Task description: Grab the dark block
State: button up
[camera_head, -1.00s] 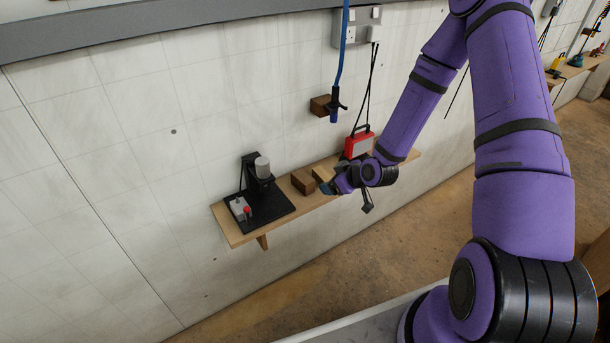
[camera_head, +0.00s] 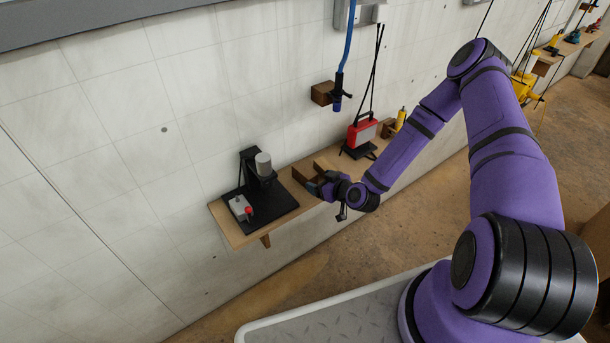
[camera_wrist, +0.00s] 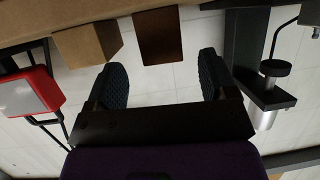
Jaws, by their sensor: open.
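The dark brown block (camera_head: 302,173) sits on the wooden wall shelf, partly hidden by my gripper in the head view. In the wrist view the dark block (camera_wrist: 158,37) is ahead of the fingers, roughly centred on the gap between them. A lighter tan block (camera_head: 323,164) stands beside it, to its right in the head view; in the wrist view the tan block (camera_wrist: 88,43) is to its left. My gripper (camera_wrist: 162,80) is open and empty, with both dark fingertips short of the block. In the head view my gripper (camera_head: 314,187) is at the shelf's front edge.
The shelf (camera_head: 236,233) holds a black stand with a grey cylinder (camera_head: 264,164) left of the blocks. A red lamp (camera_head: 364,131) stands to their right, with a yellow item (camera_head: 400,118) beyond. A blue hose (camera_head: 340,70) hangs above, by a wall-mounted brown block (camera_head: 322,93).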

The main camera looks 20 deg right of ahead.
aim_at(308, 177)
jog(key=shift+x, duration=3.45)
jog(key=shift+a, duration=0.1)
jog(key=c, duration=1.1)
